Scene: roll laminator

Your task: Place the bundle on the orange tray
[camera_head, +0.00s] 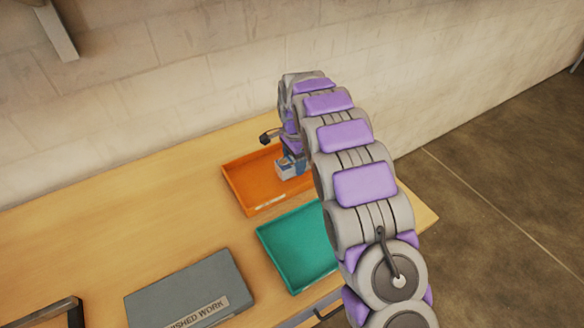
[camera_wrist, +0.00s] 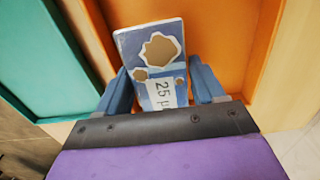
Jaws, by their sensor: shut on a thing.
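The bundle (camera_wrist: 158,58) is a blue and white block with a label that reads "25" in part. My gripper (camera_wrist: 164,92) is shut on it, with a blue finger on each side. In the head view the bundle (camera_head: 287,168) is at the orange tray (camera_head: 250,204), over its inner area. The orange tray (camera_wrist: 215,40) lies behind the bundle in the wrist view. I cannot tell whether the bundle touches the tray floor. My arm hides the right part of the orange tray in the head view.
A teal tray (camera_head: 296,246) stands just in front of the orange tray. A grey box labelled "FINISHED WORK" in part (camera_head: 190,292) lies at the front left. The left of the wooden table (camera_head: 100,210) is clear, and a wall (camera_head: 130,90) runs behind it.

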